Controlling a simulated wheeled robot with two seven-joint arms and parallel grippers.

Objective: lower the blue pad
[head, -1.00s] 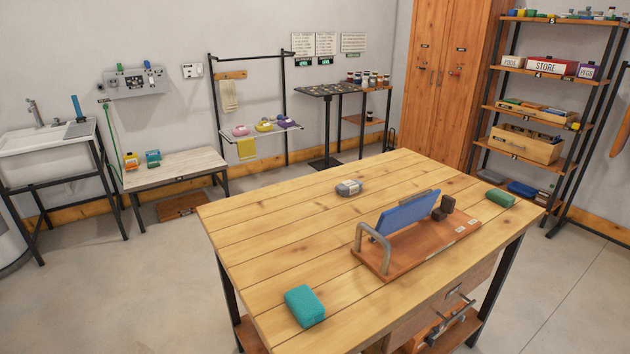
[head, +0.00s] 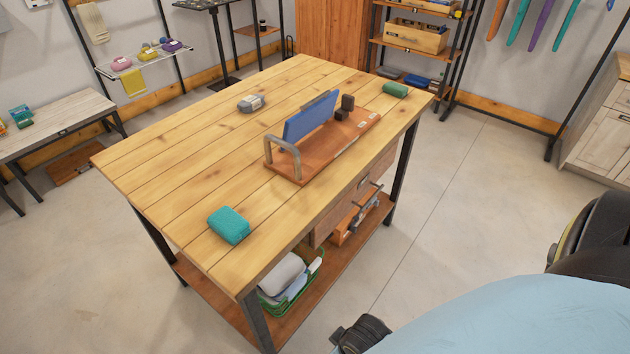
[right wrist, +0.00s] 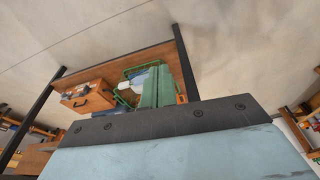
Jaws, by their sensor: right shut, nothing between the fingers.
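The blue pad (head: 308,117) stands tilted on a reddish-brown wooden board (head: 330,145) on the workbench. A grey bent handle (head: 283,157) rises at the board's near left end, and dark blocks (head: 345,105) stand at its far end. My right gripper shows in the right wrist view (right wrist: 160,72), its greenish fingers side by side, shut and empty. It is away from the pad, with the bench's lower shelf behind it in that view. My left gripper is in neither current view.
On the wooden workbench (head: 170,150) lie a teal block (head: 229,225), a grey item (head: 251,103) and a green block (head: 395,89). A green basket (head: 291,281) sits on the lower shelf. Floor at right is clear up to a cabinet (head: 600,135).

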